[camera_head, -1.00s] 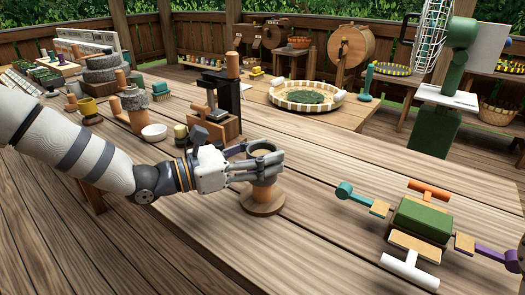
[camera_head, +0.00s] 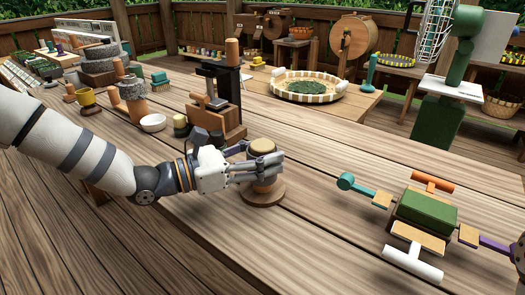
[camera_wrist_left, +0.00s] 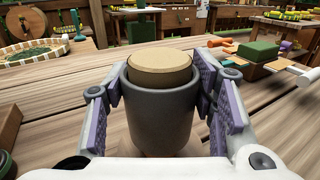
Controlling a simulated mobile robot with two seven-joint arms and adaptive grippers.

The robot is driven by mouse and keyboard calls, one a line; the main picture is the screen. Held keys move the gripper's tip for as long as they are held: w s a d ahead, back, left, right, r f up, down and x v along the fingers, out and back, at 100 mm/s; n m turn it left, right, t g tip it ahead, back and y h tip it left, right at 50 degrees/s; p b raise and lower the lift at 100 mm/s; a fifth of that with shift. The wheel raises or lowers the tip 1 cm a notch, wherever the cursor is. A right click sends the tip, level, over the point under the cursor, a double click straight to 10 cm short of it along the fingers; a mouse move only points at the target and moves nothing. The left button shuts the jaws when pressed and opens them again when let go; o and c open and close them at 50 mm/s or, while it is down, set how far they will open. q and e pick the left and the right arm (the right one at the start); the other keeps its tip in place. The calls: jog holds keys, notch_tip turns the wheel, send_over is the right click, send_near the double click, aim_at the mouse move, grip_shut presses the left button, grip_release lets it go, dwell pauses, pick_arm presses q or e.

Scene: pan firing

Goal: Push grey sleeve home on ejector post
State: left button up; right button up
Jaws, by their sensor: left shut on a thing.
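The grey sleeve (camera_wrist_left: 160,115) is upright around the ejector post, whose pale round top (camera_wrist_left: 160,66) stands above the sleeve's rim in the left wrist view. In the head view the post top (camera_head: 264,144) also shows above the fingers, and an orange-brown part of the post (camera_head: 264,186) shows below them. The post stands on a round wooden base (camera_head: 262,196) on the table. My left gripper (camera_head: 265,165) is shut on the sleeve, with purple pads on either side of it. The sleeve's lower end is hidden in the wrist view. My right gripper is not seen.
A wooden press stand (camera_head: 222,115) is close behind the left gripper. A green block with coloured tool handles around it (camera_head: 425,210) lies to the right. A white bowl (camera_head: 153,122) and cups stand at the left. The table (camera_head: 330,220) around the base's right side is clear.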

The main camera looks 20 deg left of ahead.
pick_arm(q)
jog(key=shift+f+b, duration=0.5)
jog(key=shift+f, duration=0.9)
jog(key=o, duration=1.4)
